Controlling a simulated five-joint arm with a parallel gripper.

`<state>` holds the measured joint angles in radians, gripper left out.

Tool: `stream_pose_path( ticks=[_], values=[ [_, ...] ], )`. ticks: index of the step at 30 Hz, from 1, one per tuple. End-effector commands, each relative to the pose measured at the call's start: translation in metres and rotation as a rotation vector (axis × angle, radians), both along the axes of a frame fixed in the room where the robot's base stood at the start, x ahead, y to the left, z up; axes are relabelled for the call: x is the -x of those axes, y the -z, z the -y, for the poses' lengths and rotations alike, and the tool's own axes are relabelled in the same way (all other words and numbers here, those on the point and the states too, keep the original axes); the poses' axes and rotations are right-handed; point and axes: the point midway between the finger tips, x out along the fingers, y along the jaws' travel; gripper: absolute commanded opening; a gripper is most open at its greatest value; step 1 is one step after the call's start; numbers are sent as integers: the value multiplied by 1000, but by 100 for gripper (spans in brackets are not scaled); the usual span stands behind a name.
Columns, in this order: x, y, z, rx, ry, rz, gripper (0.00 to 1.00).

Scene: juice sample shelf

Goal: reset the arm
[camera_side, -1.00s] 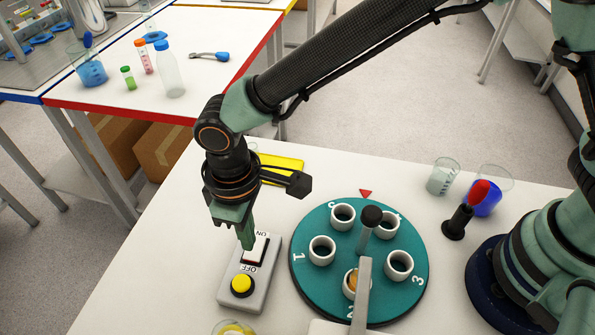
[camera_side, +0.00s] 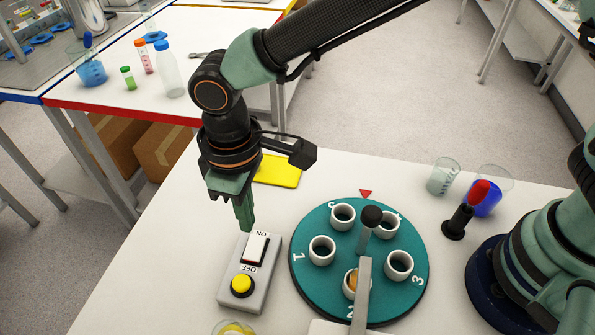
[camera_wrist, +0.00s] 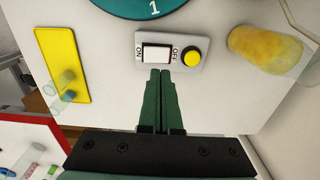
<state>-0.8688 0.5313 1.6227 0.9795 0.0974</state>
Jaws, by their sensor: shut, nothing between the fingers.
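My gripper (camera_side: 246,220) is green and shut, with nothing between its fingers. It hangs pointing down just above and behind the ON end of a grey switch box. The switch box (camera_side: 262,283) has a white rocker switch (camera_side: 257,249) marked ON and OFF and a yellow round button (camera_side: 242,285). In the wrist view my fingertips (camera_wrist: 160,72) appear just below the rocker (camera_wrist: 156,52); the yellow button (camera_wrist: 193,57) is to the right. I cannot tell the exact gap between fingertips and box.
A teal turntable (camera_side: 318,287) with several white cups stands right of the box. A yellow plate (camera_side: 278,171) lies behind my gripper. A black stand with a red top (camera_side: 459,219) and beakers (camera_side: 443,177) are at the right. An orange-yellow container (camera_wrist: 265,48) is near the box.

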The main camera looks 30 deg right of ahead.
Motion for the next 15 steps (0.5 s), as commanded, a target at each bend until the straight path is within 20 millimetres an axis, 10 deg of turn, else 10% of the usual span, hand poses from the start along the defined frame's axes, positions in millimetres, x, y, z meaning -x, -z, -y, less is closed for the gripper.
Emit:
stream_pose_path(
  ticks=[15],
  values=[
    [-49, -110, 185, -141, 372, 192, 0]
  ],
)
